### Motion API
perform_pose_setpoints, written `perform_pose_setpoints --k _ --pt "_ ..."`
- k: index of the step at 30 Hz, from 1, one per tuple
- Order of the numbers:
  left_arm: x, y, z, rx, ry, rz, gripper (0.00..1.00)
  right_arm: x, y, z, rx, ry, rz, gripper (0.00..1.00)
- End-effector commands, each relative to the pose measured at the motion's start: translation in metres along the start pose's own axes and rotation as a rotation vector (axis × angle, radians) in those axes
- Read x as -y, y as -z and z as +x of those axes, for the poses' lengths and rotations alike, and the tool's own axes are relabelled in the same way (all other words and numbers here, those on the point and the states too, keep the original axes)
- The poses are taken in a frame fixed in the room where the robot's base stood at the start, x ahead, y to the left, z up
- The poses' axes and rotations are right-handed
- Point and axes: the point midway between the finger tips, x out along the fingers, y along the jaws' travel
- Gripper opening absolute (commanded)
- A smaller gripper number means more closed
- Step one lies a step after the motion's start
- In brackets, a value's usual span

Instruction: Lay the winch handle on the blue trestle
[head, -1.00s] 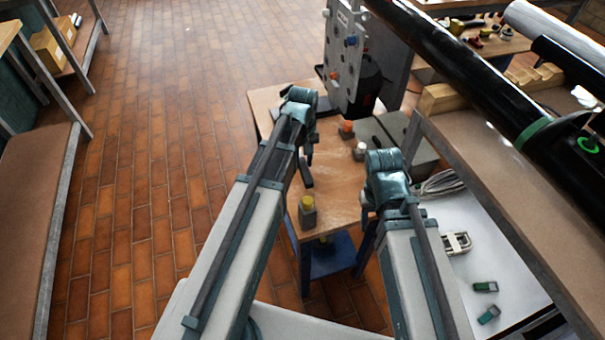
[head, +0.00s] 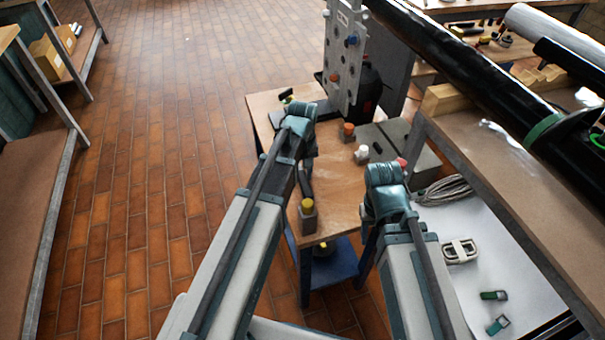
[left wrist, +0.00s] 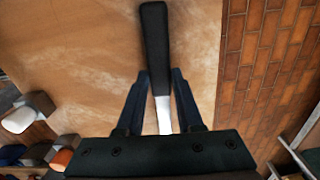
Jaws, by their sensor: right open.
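The winch handle (left wrist: 156,45) has a black grip and a silver shaft. My left gripper (left wrist: 160,76) has its fingers on both sides of it, at the lower end of the grip, and appears shut on it. In the head view the left gripper (head: 307,170) is over the wooden top, with the dark handle (head: 305,186) below it. This wooden-topped stand (head: 335,185) has blue legs and a blue lower shelf and appears to be the blue trestle. My right gripper (head: 368,213), open, is at the stand's right edge, mostly hidden by its wrist.
Blocks with yellow (head: 307,205), orange (head: 348,129) and white (head: 362,151) caps stand on the wooden top. A grey perforated plate (head: 345,60) rises behind. A long black mast (head: 460,70) lies at the right. The tiled floor (head: 150,150) at left is clear.

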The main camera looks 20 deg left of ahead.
Motion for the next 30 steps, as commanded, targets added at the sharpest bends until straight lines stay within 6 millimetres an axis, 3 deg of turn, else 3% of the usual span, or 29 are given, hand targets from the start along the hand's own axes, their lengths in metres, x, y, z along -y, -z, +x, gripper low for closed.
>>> perform_pose_setpoints --k 1,4,5,19,30 --pt "0.0 0.0 0.0 0.0 0.0 0.0 0.45 0.0 0.0 0.0 0.0 0.0 0.0 0.5" --pt "0.0 0.0 0.0 0.0 0.0 0.0 0.63 0.0 0.0 0.0 0.0 0.0 0.0 0.5" --pt "0.0 0.0 0.0 0.0 0.0 0.0 0.64 0.0 0.0 0.0 0.0 0.0 0.0 0.5" --pt "0.0 0.0 -0.006 0.0 0.0 0.0 0.64 -0.001 0.0 -0.006 0.0 0.0 0.0 0.5" --pt "0.001 0.002 -0.051 0.0 0.0 -0.001 0.64 -0.005 -0.003 -0.051 0.0 0.0 0.0 0.5"
